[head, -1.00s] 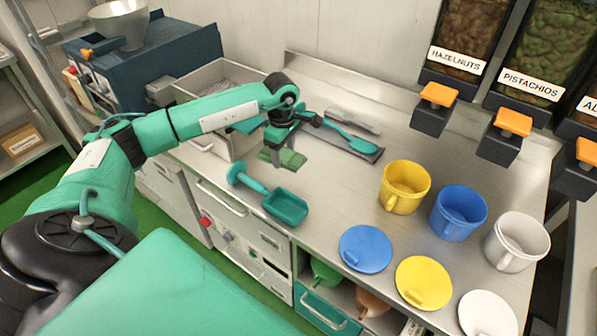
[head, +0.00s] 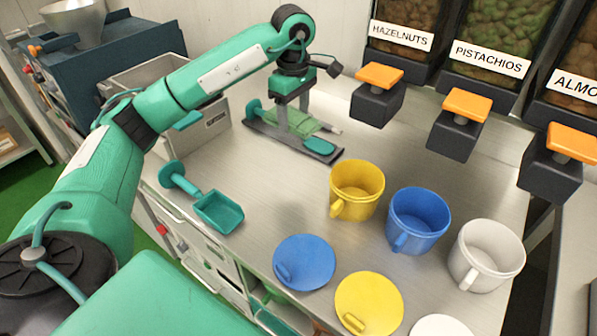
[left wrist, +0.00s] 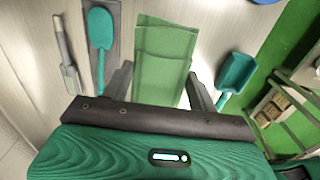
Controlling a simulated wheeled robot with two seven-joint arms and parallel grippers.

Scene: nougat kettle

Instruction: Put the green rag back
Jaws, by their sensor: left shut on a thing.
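The green rag (head: 298,122) is a folded, flat cloth. My left gripper (head: 294,128) is shut on it and holds it above the counter. In the head view the rag overlaps the dark mat (head: 262,132) with the teal spatula (head: 318,146), but its height above them is hard to judge. In the left wrist view the rag (left wrist: 162,62) spans between the two fingers of my left gripper (left wrist: 160,90), with the spatula (left wrist: 100,32) and mat to its left. My right gripper is not in view.
A teal scoop (head: 218,210) lies near the counter's front edge. Yellow (head: 357,190), blue (head: 418,222) and white (head: 486,255) mugs stand to the right, with lids in front. Nut dispensers (head: 375,95) overhang the back. A metal bin (head: 205,128) stands behind my left arm.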

